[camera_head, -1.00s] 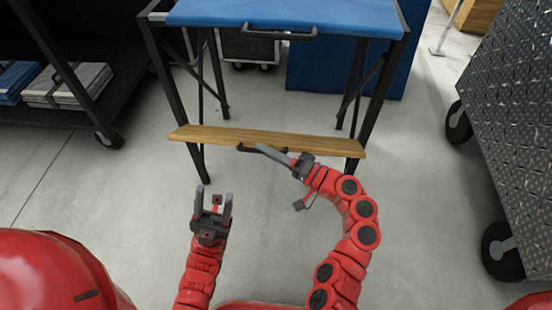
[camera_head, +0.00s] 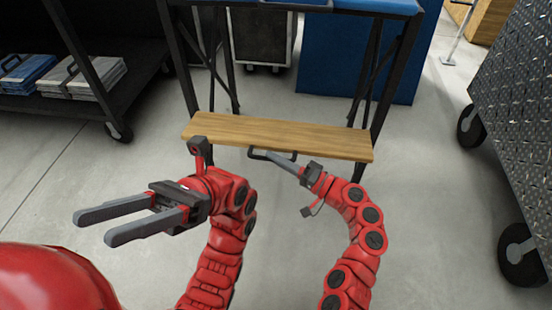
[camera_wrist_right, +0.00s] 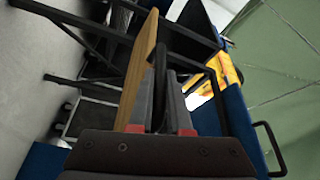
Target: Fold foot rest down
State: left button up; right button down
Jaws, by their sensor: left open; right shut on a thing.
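The foot rest is a wooden board (camera_head: 280,138) across the front legs of a black-framed stand, its broad face visible in the head view. A black handle (camera_head: 258,154) is on its near edge. My right gripper (camera_head: 274,157) is shut on this handle. In the right wrist view the board (camera_wrist_right: 138,70) appears edge-on beside my right gripper's fingers, which close around the black handle (camera_wrist_right: 160,85). My left gripper (camera_head: 93,229) is open and empty, pointing left, well in front of the board and apart from it.
The stand's blue top (camera_head: 385,6) is at the upper edge. A dark shelf cart (camera_head: 80,108) with stacked panels stands at left. A wheeled metal-plated cart (camera_head: 515,120) stands at right. The grey floor between them is clear.

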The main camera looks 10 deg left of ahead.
pick_arm(q)
jog(key=s+a+f+m+t+y+b, duration=0.1)
jog(key=s+a+m+t+y, duration=0.1)
jog(key=s+a+t, duration=0.2)
jog(key=shift+s+t, duration=0.4)
jog(key=shift+t, duration=0.3)
pick_arm(e)
jog(key=shift+f, duration=1.2)
jog(key=c, duration=0.8)
grip_release()
jog(key=shift+c, duration=0.2)
